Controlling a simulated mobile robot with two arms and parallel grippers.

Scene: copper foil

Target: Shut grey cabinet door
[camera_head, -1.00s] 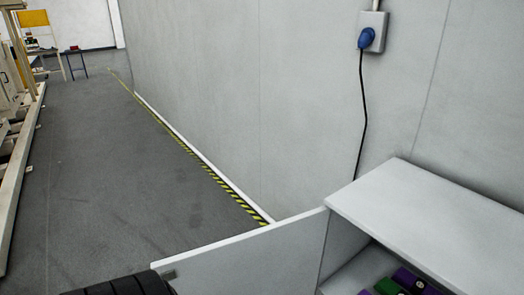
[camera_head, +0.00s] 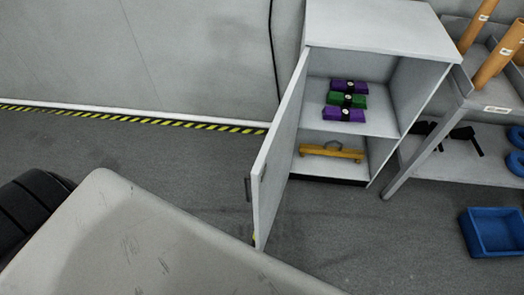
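The grey cabinet (camera_head: 385,28) stands against the wall in the upper middle of the head view. Its grey door (camera_head: 279,145) stands wide open, hinged at the cabinet's left side and swung out towards me. A small dark handle (camera_head: 248,189) is on the door's outer face, near its free edge. The open front shows purple and green items with black bands (camera_head: 347,101) on the upper shelf and a yellow bar with a handle (camera_head: 331,151) below. The lower end of the door's free edge is close to the pale surface in front. Neither gripper is in view.
A grey shelf unit (camera_head: 481,98) with orange-brown tubes (camera_head: 482,25) and blue rings stands to the right. A blue bin (camera_head: 494,232) is on the floor. A large pale rounded surface (camera_head: 150,240) fills the bottom left.

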